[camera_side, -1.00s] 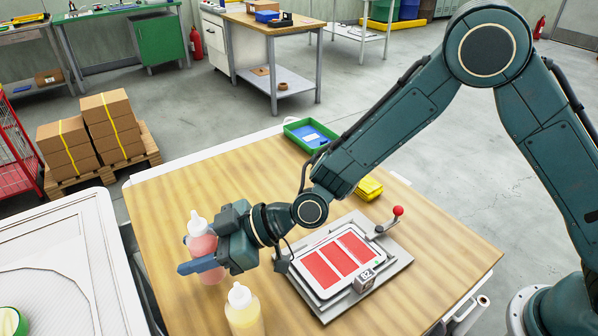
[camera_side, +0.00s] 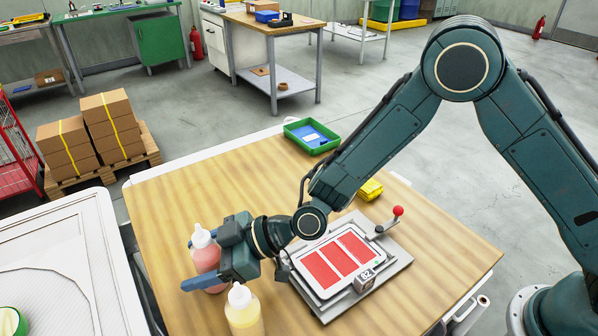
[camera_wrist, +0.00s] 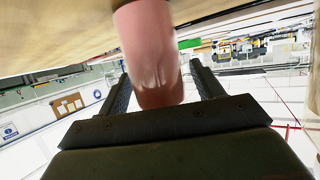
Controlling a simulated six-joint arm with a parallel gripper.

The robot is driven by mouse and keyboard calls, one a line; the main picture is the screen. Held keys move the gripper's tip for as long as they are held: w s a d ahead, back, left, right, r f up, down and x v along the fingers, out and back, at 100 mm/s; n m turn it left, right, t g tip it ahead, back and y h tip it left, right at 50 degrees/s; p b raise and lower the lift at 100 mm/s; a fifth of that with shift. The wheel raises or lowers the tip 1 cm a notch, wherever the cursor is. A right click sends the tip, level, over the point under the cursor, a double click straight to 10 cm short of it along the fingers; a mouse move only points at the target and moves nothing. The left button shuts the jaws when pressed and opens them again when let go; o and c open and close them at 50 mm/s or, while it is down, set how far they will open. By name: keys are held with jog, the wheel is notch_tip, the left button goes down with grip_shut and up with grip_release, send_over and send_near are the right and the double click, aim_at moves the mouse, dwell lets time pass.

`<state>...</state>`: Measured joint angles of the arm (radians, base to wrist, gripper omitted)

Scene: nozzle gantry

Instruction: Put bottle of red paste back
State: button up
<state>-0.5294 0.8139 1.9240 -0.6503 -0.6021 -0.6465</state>
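The bottle of red paste (camera_side: 207,260) stands upright at the table's near left, its white nozzle cap up. My gripper (camera_side: 205,265) is level with it, with one finger in front of it and the other mostly hidden behind. In the wrist view, the bottle (camera_wrist: 152,50) is between the two fingers of my gripper (camera_wrist: 160,85). Narrow gaps show on both sides, so the gripper looks open around it. The bottle's base is partly hidden by the near finger in the side view; contact with the table is hard to judge.
A bottle of yellow paste (camera_side: 244,313) stands close by at the front. A printing fixture (camera_side: 390,262) with a plate of three red rectangles (camera_side: 340,262) lies right of my gripper. A green tray (camera_side: 311,136) and a yellow object (camera_side: 370,190) are farther back. The table's left side is clear.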

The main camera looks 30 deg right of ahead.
jog(key=shift+r, duration=0.15)
jog(key=shift+d, duration=0.15)
jog(key=v, duration=1.1)
jog(key=shift+s+d+r, duration=0.2)
jog(key=shift+d+r, duration=0.05)
dwell(0.3)
jog(key=s+d+r+m+h, duration=0.25)
jog(key=d+r, duration=0.25)
jog(key=d, duration=0.4)
jog(key=s+d+r+m+h, duration=0.1)
jog(key=s+d+r+h, duration=0.3)
jog(key=d+r, duration=0.3)
jog(key=s+d+r+m+h, duration=0.2)
jog(key=s+d+m+h, duration=0.3)
jog(key=s+d+m, duration=0.4)
jog(key=s+d, duration=0.5)
jog(key=d, duration=0.1)
jog(key=shift+s+d+r+g+h, duration=0.25)
jog(key=shift+d+r+g+h, duration=0.05)
jog(key=shift+h, duration=0.05)
